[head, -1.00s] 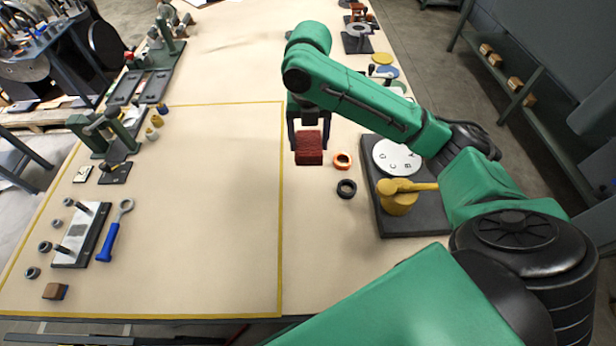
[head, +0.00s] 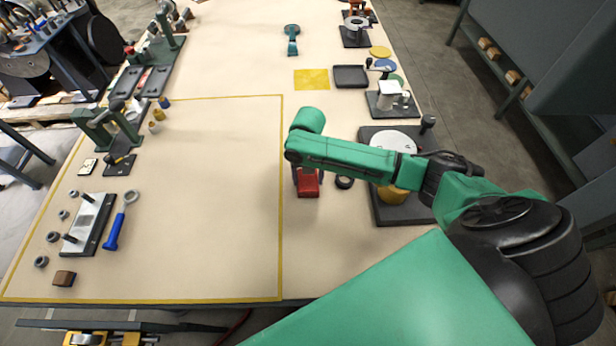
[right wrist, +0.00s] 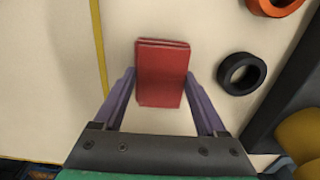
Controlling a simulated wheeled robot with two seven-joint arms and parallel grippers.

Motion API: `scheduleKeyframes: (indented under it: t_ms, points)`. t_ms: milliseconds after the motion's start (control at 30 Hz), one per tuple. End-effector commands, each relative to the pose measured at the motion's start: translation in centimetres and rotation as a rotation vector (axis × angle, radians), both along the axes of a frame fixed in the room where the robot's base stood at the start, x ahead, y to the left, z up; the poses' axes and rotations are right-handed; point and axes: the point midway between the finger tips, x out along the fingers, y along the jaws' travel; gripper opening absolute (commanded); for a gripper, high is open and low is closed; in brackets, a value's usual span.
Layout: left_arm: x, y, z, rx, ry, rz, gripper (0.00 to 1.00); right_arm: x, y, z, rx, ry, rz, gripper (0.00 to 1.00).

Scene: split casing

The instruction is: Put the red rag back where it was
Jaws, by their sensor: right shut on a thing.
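The folded red rag (head: 307,184) is between the fingers of my right gripper (head: 307,174), just right of the yellow line on the table. In the right wrist view the rag (right wrist: 162,75) is a flat, layered block with the purple fingertips of my right gripper (right wrist: 161,78) against its two sides. The gripper is shut on it. I cannot tell whether the rag touches the tabletop. My green arm hides part of the gripper from above. My left gripper is not in view.
A black ring (right wrist: 242,73) and an orange ring (right wrist: 275,4) lie right of the rag. The dark base plate (head: 398,215) with a white dial stands further right. A yellow square (head: 312,80) and a dark tray (head: 350,77) lie further back. The yellow-outlined area (head: 210,200) is mostly clear.

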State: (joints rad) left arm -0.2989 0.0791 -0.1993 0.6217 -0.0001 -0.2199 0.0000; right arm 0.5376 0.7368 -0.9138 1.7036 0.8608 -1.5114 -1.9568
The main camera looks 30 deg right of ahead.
Motion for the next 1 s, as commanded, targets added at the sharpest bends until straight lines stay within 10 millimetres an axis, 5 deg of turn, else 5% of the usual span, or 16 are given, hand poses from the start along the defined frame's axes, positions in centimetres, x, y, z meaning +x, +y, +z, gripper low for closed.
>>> scheduleKeyframes:
  t_ms: [33, 67, 100, 467, 800, 1000]
  points:
    - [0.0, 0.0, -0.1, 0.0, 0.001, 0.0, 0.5, 0.0, 0.0, -0.2, 0.0, 0.0, 0.0, 0.3]
    - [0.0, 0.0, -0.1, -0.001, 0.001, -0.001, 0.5, 0.0, 0.0, -0.1, 0.0, 0.0, 0.0, 0.85]
    - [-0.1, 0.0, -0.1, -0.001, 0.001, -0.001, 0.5, 0.0, 0.0, -0.1, 0.0, 0.0, 0.0, 1.0]
    - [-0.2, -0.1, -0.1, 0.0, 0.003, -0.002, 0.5, 0.1, 0.0, 1.1, 0.001, -0.003, -0.001, 1.0]
    - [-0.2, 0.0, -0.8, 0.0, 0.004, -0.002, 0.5, 0.1, 0.0, 9.8, 0.001, -0.004, 0.0, 1.0]
    - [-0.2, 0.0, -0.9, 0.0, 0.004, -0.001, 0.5, 0.0, 0.0, 12.1, 0.0, 0.001, 0.0, 1.0]
